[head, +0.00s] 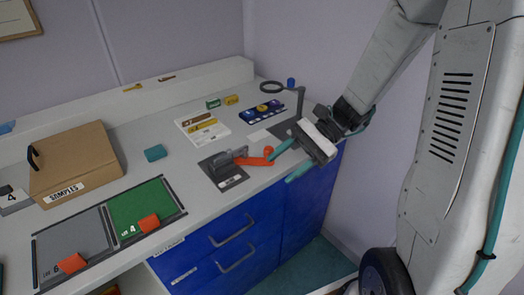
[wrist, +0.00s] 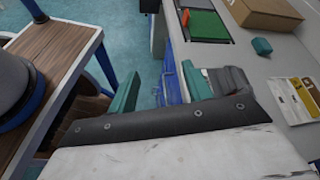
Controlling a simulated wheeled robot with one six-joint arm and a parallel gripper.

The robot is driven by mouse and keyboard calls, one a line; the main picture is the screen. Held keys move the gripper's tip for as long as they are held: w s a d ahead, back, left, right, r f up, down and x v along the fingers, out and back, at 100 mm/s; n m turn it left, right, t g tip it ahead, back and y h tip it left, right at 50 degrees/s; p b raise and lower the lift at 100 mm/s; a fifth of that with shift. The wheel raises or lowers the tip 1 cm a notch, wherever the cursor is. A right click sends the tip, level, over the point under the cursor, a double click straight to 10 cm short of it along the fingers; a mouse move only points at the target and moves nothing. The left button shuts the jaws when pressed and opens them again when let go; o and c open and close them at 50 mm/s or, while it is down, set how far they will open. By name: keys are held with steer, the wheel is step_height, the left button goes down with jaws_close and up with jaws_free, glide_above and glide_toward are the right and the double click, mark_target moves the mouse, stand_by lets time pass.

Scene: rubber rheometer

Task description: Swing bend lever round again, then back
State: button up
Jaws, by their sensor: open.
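The bend lever (head: 252,162) is an orange-red arm with a round knob (head: 268,151) at its right end. It reaches right from a grey bending device (head: 232,158) on a dark plate at the bench's front edge. My gripper (head: 287,163) is open, its teal fingers apart, just right of the knob. Nothing shows between the fingers. In the wrist view, the grey device (wrist: 231,81) lies beyond and right of my gripper (wrist: 160,88). Most of the lever is hidden there behind the right finger and the gripper body.
A cardboard samples box (head: 77,163), a green mat (head: 140,207) and a grey mat (head: 75,243) with orange blocks lie left. A magnifier stand (head: 300,100) is behind my gripper. Blue drawers (head: 235,235) are below.

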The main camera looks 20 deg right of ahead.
mark_target(262, 160)
steer(key=w+d+f+m+t+y, duration=0.1)
steer(key=w+d+f+m+t, duration=0.1)
steer(key=w+m+t, duration=0.1)
steer(key=w+d+f+m+t+y, duration=0.1)
steer(key=w+d+f+m+t, duration=0.1)
steer(key=w+f+m+t, duration=0.1)
steer(key=w+d+f+m+t+y, duration=0.1)
steer(key=w+d+f+m+t, duration=0.1)
steer(key=w+m, duration=0.3)
steer(key=shift+w+d+f+t, duration=0.15)
steer(key=shift+f+t, duration=0.2)
steer(key=shift+t, duration=0.1)
steer(key=shift+w+d+f+t, duration=0.1)
steer(key=shift+f+t, duration=0.2)
steer(key=shift+t, duration=0.15)
steer(key=shift+w+a, duration=0.25)
steer(key=shift+w, duration=0.05)
steer(key=x, duration=0.7)
steer(key=shift+r, duration=0.2)
jaws_close()
